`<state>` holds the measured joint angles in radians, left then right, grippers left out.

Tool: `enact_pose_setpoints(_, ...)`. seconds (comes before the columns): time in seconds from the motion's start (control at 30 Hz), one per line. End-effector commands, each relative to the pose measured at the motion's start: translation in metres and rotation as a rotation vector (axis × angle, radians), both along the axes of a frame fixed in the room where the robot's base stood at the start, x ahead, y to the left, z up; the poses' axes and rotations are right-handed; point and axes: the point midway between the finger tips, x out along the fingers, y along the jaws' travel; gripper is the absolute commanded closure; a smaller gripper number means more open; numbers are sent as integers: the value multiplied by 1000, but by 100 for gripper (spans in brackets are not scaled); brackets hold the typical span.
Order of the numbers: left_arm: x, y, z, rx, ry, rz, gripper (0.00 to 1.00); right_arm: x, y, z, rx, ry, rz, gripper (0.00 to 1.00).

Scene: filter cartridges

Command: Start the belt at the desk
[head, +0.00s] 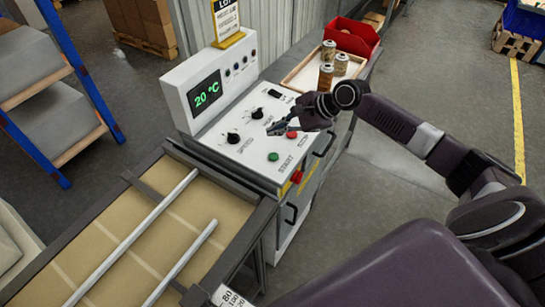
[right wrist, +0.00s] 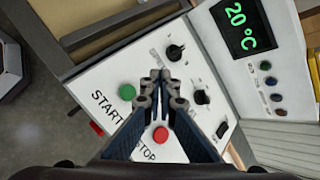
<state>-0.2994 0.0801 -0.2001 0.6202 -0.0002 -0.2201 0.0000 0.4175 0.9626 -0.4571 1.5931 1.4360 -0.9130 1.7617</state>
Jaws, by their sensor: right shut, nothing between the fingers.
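The control desk (head: 245,165) has a sloped white panel with a green button (head: 273,156) marked START and a red button (head: 292,134) marked STOP. My right gripper (head: 279,129) is shut and empty above the panel, near the red button and the knobs. In the right wrist view, the green button (right wrist: 127,92) lies left of my fingertips (right wrist: 160,75), and the red button (right wrist: 161,133) shows between the fingers' bases. The belt (head: 135,245) is a tan band with pale cross lines and two rails, left of the desk. My left gripper is not in view.
A display (head: 205,92) reads 20 °C. Black knobs (head: 233,138) sit on the panel; another red button (head: 297,176) is on the desk's front. Behind stand a tray (head: 300,77) with cartridges (head: 326,77) and a red bin (head: 352,37).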

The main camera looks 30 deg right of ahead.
Motion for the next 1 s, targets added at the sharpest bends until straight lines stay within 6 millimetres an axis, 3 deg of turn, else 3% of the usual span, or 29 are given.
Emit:
enact_pose_setpoints(0.57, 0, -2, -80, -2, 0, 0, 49, 0, -1, -59, -1, -1, 0, 100)
enact_pose_setpoints(0.8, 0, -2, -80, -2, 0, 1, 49, 0, 0, -78, 1, 0, -1, 100)
enact_pose_setpoints(1.0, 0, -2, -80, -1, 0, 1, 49, 0, -1, -81, -1, -1, -1, 100)
